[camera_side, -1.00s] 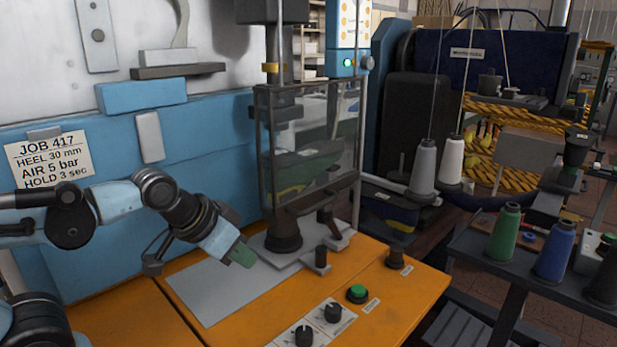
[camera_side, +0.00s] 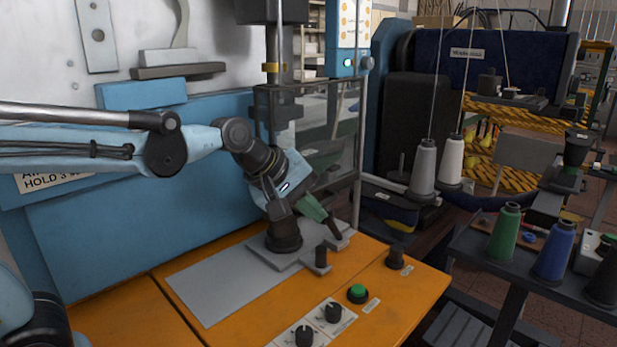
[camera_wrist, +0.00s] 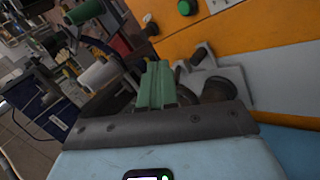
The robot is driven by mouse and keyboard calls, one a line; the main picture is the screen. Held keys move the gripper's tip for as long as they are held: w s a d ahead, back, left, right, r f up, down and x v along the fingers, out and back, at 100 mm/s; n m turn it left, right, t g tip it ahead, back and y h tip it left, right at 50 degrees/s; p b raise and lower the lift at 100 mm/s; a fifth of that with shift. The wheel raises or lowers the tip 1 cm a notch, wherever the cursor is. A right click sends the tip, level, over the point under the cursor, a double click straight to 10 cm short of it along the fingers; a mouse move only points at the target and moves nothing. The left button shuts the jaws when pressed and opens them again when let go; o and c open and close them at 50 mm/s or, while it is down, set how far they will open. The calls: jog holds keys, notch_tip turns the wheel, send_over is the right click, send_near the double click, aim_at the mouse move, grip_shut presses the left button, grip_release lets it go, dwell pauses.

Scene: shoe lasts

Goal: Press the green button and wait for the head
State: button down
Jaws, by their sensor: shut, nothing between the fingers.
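The green button (camera_side: 357,291) sits in a dark collar on the orange bench top, right of two black knobs. It also shows at the top of the wrist view (camera_wrist: 186,7). My gripper (camera_side: 322,217) has green fingers, shut and empty. It is tilted down to the right, above the grey plate, and is apart from the button, up and left of it in the side view. The green fingers also show in the wrist view (camera_wrist: 157,68). The press's dark upper block (camera_side: 271,11) is at the top, above a clear guard (camera_side: 335,150).
A grey fixture plate (camera_side: 262,256) with a dark round base (camera_side: 284,238) and short posts stands under my gripper. A black post (camera_side: 395,257) is right of the button. A thread-cone rack (camera_side: 480,255) stands at right.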

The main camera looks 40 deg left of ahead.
jog(key=w+d+f+n+h, duration=0.2)
jog(key=w+d+n, duration=0.2)
jog(key=w+n, duration=0.45)
send_over(355, 290)
notch_tip(355, 290, down, 5)
jog(key=shift+s+f+n+t, duration=0.1)
jog(key=shift+f+n+t, duration=0.2)
jog(key=shift+f+n, duration=0.2)
jog(key=shift+f, duration=4.45)
jog(key=shift+f, duration=0.1)
jog(key=shift+f, duration=0.3)
